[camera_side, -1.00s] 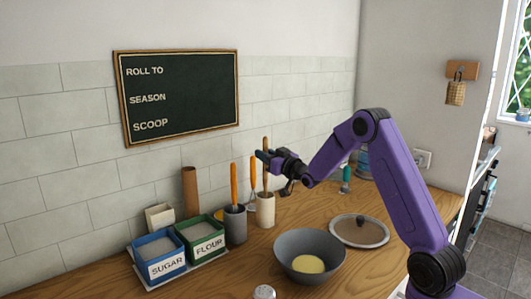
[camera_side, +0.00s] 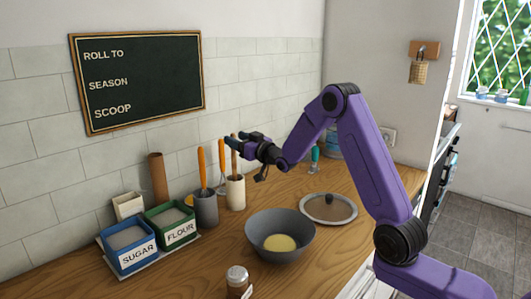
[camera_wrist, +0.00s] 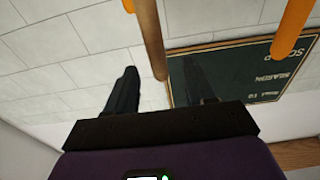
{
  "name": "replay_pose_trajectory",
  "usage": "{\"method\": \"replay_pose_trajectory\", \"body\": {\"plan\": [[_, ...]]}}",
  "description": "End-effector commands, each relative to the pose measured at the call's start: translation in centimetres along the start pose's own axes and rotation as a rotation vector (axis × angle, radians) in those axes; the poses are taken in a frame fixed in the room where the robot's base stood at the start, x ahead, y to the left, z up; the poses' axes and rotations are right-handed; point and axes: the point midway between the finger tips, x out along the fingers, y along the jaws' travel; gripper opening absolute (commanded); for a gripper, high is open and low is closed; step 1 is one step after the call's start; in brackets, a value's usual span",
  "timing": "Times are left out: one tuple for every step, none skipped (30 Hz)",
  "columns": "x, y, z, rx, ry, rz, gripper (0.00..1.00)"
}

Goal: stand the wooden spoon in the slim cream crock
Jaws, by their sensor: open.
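The wooden spoon stands in the slim cream crock (camera_side: 236,192), its brown handle (camera_side: 234,160) upright and its lower end hidden inside. My gripper (camera_side: 238,142) is level with the upper part of the handle, above the crock, and is open. In the wrist view the spoon handle (camera_wrist: 149,35) comes down from the top edge and ends between my two spread fingers (camera_wrist: 160,85). I cannot tell whether either finger touches it. The crock is out of the wrist view.
A grey crock (camera_side: 206,209) with an orange-handled utensil (camera_side: 202,168) stands left of the cream crock. Sugar (camera_side: 130,249) and flour (camera_side: 172,230) bins are further left.

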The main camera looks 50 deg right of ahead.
Motion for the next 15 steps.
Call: {"method": "replay_pose_trajectory", "body": {"plan": [[-0.8, 0.1, 0.0, 0.0, 0.0, 0.001, 0.54], [-1.3, 0.1, 0.0, 0.0, -0.001, 0.002, 0.54], [-1.9, 0.1, 0.0, 0.0, -0.001, 0.001, 0.54], [-2.3, 0.1, 0.0, 0.0, -0.001, 0.001, 0.54], [-2.8, 0.1, 0.0, 0.0, -0.001, 0.001, 0.54], [-3.4, 0.0, 0.0, 0.0, -0.001, 0.001, 0.54], [-3.9, 0.0, 0.0, 0.0, -0.002, 0.001, 0.54], [-4.3, 0.0, 0.0, -0.001, -0.001, 0.001, 0.54], [-5.0, 0.0, 0.0, -0.001, -0.001, 0.0, 0.54], [-5.4, 0.0, 0.0, -0.001, -0.002, 0.0, 0.54], [-5.9, 0.0, 0.0, -0.001, 0.0, 0.0, 0.54], [-6.5, 0.0, 0.0, 0.0, -0.001, 0.0, 0.54], [-7.0, 0.0, 0.0, 0.0, -0.001, 0.001, 0.54], [-7.5, 0.1, 0.0, 0.0, -0.001, 0.001, 0.54], [-8.2, 0.1, 0.0, 0.0, -0.001, 0.002, 0.54]]}}
